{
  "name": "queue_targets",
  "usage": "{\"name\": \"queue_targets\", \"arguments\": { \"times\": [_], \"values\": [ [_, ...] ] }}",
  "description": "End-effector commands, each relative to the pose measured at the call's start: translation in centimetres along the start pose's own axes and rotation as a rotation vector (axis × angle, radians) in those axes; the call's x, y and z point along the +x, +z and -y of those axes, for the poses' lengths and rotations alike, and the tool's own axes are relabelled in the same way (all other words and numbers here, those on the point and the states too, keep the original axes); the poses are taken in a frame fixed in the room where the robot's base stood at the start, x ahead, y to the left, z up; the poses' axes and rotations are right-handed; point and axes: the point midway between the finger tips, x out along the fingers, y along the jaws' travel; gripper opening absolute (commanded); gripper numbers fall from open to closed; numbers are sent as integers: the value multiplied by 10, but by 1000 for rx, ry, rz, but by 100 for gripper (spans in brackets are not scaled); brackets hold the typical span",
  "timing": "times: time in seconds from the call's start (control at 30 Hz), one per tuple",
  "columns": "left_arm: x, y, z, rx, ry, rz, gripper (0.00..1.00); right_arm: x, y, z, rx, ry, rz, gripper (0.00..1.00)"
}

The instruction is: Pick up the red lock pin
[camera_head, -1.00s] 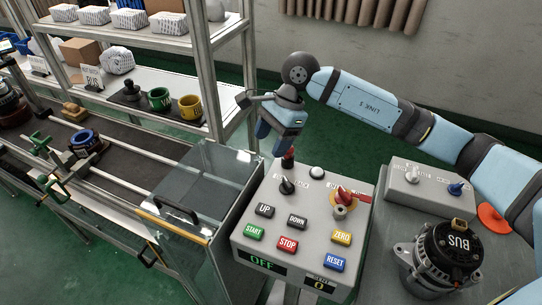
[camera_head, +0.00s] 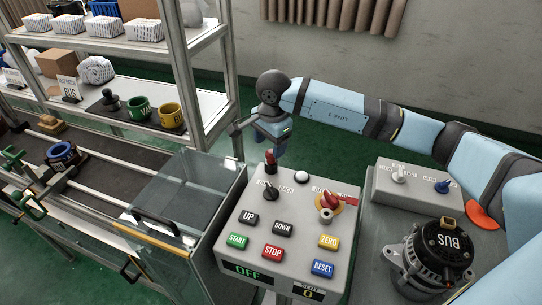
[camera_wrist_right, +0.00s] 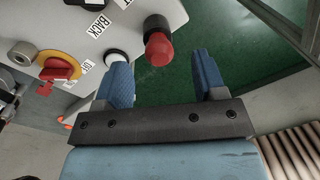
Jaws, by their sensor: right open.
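The red lock pin looks to be the red-capped knob (camera_head: 270,158) standing upright at the far edge of the grey control box (camera_head: 232,215). In the right wrist view the red knob (camera_wrist_right: 158,48) shows beyond the fingertips, between their lines and nearer the left finger. My right gripper (camera_head: 281,148) is just behind and to the right of the knob in the head view. Its blue fingers (camera_wrist_right: 160,62) are apart with nothing held between them. I cannot tell the exact gap to the knob. My left gripper is out of view.
The box also carries a black lever (camera_head: 269,191), a white button (camera_head: 302,175), a red-handled yellow switch (camera_head: 328,203) and several coloured buttons. A clear guard (camera_head: 190,190) stands left. An alternator (camera_head: 440,255) and a grey switch box (camera_head: 415,190) are right.

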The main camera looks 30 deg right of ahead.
Motion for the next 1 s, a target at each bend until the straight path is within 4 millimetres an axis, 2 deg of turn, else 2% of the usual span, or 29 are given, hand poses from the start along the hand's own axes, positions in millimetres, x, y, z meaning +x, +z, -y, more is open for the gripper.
{"name": "queue_targets", "arguments": {
  "times": [0.3, 0.57, 0.8, 1.0],
  "values": [
    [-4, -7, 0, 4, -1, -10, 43, 43, -6, -3, 1, 3, 1, 64],
    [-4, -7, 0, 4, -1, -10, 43, 48, -6, -2, 0, -1, 0, 64],
    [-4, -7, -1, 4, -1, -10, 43, 47, -6, -2, 0, 0, 0, 11],
    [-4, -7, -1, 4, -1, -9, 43, 47, -6, -2, 0, 0, 0, 11]
  ]
}}
